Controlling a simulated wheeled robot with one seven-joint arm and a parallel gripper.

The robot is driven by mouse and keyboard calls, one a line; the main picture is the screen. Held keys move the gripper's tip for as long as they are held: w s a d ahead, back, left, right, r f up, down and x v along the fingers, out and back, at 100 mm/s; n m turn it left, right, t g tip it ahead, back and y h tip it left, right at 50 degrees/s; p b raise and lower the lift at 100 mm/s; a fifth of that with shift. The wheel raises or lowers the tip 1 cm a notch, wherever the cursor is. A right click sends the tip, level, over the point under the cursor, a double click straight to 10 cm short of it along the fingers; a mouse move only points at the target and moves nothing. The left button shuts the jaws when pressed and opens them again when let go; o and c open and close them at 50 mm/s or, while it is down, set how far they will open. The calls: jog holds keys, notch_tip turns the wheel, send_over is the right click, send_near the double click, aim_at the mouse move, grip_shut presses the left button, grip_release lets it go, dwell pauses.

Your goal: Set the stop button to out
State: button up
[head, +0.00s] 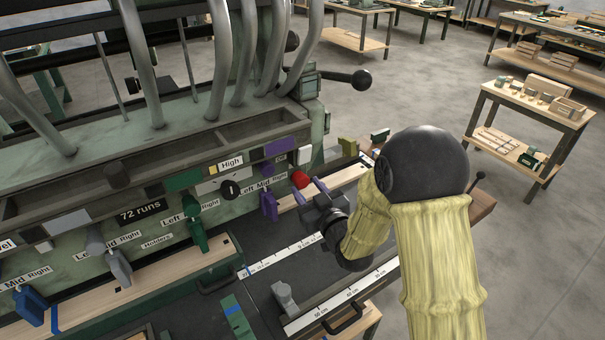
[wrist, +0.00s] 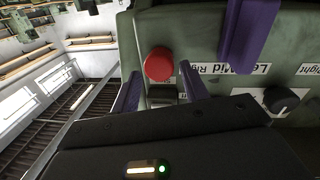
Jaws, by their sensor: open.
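The stop button (head: 300,179) is a round red knob on the green machine's front face, at the right end. In the wrist view the red button (wrist: 158,64) shows nearly face on, just beyond the fingertips. My gripper (head: 309,190) points at the machine with its two purple fingers apart. In the wrist view the gripper (wrist: 160,82) is open and empty, with one finger to each side of the button's lower edge. The fingers do not visibly touch the button. Whether the button is in or out cannot be told.
A black dial (head: 230,189) is further left. A green lever (head: 195,223) and a ruled dark bench (head: 262,258) are near.

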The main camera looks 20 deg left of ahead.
jog(key=shift+p+x, duration=0.3)
jog(key=shift+x, duration=1.2)
grip_shut()
jog(key=shift+s, duration=0.1)
